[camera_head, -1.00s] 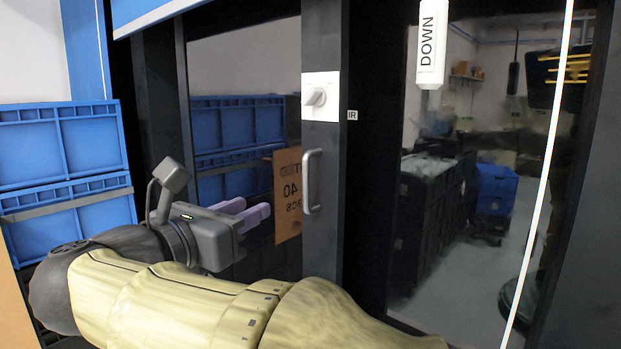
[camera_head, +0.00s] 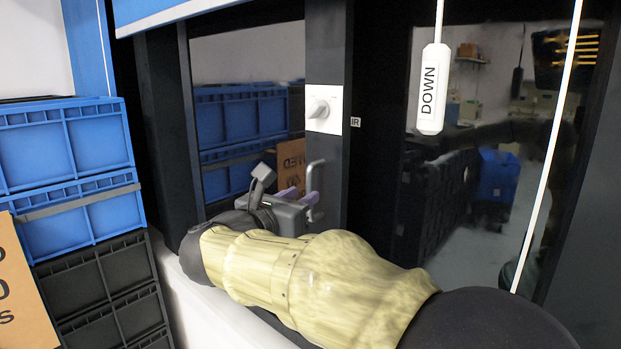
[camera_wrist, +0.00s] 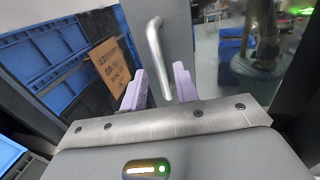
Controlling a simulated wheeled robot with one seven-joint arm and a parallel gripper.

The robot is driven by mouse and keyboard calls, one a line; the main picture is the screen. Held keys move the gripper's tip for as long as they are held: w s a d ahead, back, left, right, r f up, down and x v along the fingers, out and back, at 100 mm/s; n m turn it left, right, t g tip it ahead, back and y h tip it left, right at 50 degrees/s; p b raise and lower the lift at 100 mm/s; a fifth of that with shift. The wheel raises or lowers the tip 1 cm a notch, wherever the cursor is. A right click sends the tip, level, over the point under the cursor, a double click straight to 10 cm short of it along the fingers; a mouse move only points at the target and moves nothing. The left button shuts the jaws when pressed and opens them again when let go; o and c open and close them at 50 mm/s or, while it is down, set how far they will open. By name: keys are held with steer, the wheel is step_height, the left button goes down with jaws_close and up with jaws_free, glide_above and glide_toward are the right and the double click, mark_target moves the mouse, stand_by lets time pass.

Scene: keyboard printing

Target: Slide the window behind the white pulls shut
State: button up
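A grey metal handle (camera_head: 311,186) is fixed on a dark upright frame (camera_head: 325,60), left of the white pull marked DOWN (camera_head: 431,90). The window (camera_head: 500,190) behind the pull is dark, reflective glass. My gripper (camera_head: 298,197) is at the handle's height in the head view, partly hidden by my arm. In the wrist view my gripper (camera_wrist: 158,85) is open, with one pale purple finger on each side of the handle (camera_wrist: 157,50). The handle's lower end shows between the fingers; I cannot tell whether either touches it.
A white rotary switch (camera_head: 323,110) sits on the frame above the handle. Blue crates (camera_head: 65,145) and black crates (camera_head: 105,285) are stacked at the left. A thin white cord (camera_head: 550,150) hangs at the right before the glass.

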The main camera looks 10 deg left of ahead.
mark_target(308, 192)
steer(key=p+x, duration=0.1)
steer(key=x, duration=0.2)
steer(key=shift+w+d+r, duration=0.1)
steer(key=shift+w, duration=0.3)
steer(key=shift+w+d, duration=0.1)
steer(key=shift+w, duration=0.15)
steer(key=shift+s, duration=0.15)
steer(key=shift+c, duration=1.3)
steer(key=c, duration=0.4)
